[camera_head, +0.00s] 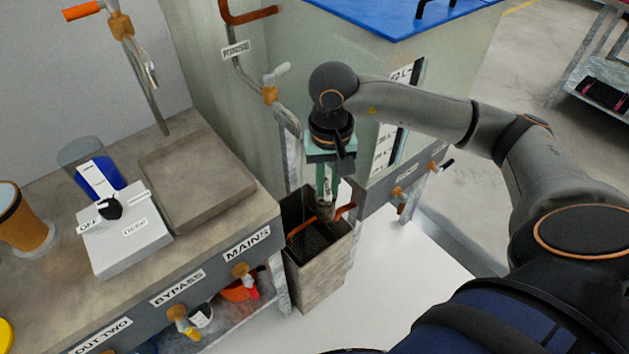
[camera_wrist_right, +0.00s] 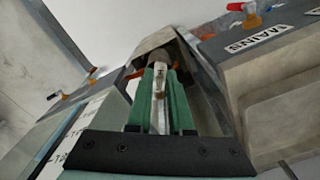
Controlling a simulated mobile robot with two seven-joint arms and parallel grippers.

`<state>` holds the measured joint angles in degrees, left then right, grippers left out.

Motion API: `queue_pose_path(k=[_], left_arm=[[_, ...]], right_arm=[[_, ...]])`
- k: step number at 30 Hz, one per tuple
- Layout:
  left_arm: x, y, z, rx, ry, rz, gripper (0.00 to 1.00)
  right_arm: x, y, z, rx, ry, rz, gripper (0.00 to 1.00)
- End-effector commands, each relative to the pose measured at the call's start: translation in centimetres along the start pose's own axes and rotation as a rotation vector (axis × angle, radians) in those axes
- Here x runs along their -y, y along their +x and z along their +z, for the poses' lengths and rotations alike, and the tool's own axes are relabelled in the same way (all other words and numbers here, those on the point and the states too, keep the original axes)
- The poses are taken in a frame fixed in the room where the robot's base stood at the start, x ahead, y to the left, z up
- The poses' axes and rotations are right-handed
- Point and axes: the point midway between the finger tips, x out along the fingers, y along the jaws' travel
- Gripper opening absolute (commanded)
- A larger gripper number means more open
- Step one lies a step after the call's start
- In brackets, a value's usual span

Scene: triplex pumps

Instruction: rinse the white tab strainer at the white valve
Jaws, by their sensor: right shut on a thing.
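My right gripper (camera_head: 327,183) points down over an open grey bin (camera_head: 318,280). Its green fingers are shut on the white tab strainer. In the right wrist view, the strainer's white tab (camera_wrist_right: 159,84) lies between the fingers, and a dark grey-brown body (camera_wrist_right: 161,59) shows beyond the fingertips. In the head view that body (camera_head: 325,210) hangs at the bin's mouth. My left gripper is not in view.
An orange-brown bar (camera_head: 338,212) crosses the bin's mouth close to the strainer. A bench (camera_head: 265,212) with a "MAINS" label stands at left, carrying a switch box (camera_head: 130,228). A panel with valves is at right. White floor is open in front.

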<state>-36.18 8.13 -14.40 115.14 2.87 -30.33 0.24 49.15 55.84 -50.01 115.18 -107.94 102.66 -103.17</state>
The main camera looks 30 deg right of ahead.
Motion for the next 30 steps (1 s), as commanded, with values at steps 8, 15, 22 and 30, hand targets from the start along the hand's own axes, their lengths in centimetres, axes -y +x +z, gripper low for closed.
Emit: queue_pose_path(k=[8,15,22,30], left_arm=[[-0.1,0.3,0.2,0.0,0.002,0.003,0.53],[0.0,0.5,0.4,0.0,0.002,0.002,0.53],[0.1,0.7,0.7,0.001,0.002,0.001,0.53],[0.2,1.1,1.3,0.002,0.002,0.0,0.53]], right_arm=[[0.0,0.7,-1.1,-0.001,0.025,0.0,0.0],[0.7,1.2,-3.2,-0.001,0.023,0.0,0.0],[1.4,1.7,-5.4,-0.001,0.022,0.0,0.0],[2.1,2.2,-8.0,-0.002,0.023,-0.001,0.0]])
